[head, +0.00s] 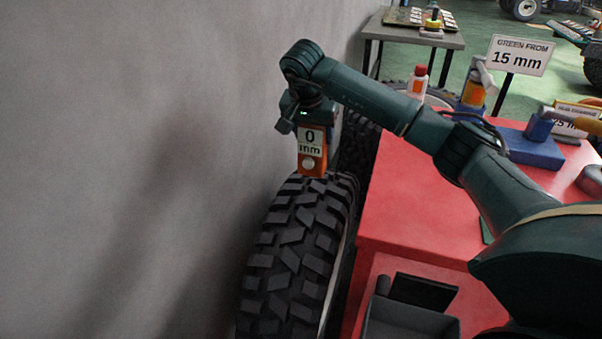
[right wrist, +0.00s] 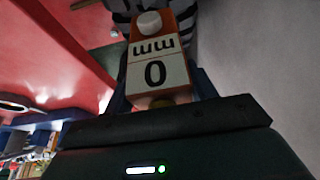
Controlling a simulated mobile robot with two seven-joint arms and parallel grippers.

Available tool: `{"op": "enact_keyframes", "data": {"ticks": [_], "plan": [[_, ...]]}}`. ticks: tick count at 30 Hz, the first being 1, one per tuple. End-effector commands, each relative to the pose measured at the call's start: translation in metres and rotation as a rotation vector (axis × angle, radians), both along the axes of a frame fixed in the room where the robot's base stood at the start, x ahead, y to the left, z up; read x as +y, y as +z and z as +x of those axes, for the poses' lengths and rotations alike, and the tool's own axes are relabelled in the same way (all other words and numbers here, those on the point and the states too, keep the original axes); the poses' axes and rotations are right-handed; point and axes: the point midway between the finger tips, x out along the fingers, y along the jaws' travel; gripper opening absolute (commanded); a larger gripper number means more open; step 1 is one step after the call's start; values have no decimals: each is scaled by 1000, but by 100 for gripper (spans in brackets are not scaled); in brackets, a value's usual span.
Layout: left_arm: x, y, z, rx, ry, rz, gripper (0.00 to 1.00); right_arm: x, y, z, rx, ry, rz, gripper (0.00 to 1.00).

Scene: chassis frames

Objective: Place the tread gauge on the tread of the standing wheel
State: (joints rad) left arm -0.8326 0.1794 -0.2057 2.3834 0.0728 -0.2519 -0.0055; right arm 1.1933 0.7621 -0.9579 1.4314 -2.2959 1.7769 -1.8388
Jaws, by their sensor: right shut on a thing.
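The tread gauge (head: 311,152) is a small orange block with a white "0 mm" label and a white knob. My right gripper (head: 309,122) is shut on its upper end and holds it upright. The standing wheel (head: 290,255) is black with chunky tread blocks. The gauge's lower end is at the top of the tread; I cannot tell if it touches. In the right wrist view the gauge (right wrist: 158,65) shows upside down, with a bit of dark tread (right wrist: 122,8) behind it. My left gripper is not in view.
A grey wall (head: 150,150) runs close along the wheel's left side. A red bench (head: 415,190) stands to its right, with a red-capped bottle (head: 417,82), a blue block-shaped thing (head: 530,148) and a dark tray (head: 410,322). A sign reads "GREEN FROM 15 mm" (head: 520,55).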

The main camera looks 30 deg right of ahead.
Motion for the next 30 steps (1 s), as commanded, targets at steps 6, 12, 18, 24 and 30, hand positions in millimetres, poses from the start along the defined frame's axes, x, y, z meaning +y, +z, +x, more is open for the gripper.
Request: {"op": "enact_keyframes", "data": {"ticks": [6, 12, 18, 24, 30], "plan": [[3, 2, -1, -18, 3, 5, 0, 0, -31, 0, -1, 1, 1, 27], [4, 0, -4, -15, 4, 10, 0, 0, -50, 0, 0, 1, 1, 27], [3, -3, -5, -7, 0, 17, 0, 1, -70, 0, -3, 1, 1, 27], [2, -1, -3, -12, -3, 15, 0, 0, -70, 0, -3, 1, 1, 27], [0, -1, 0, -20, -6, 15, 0, 0, -73, 0, -1, 2, 1, 62]]}}
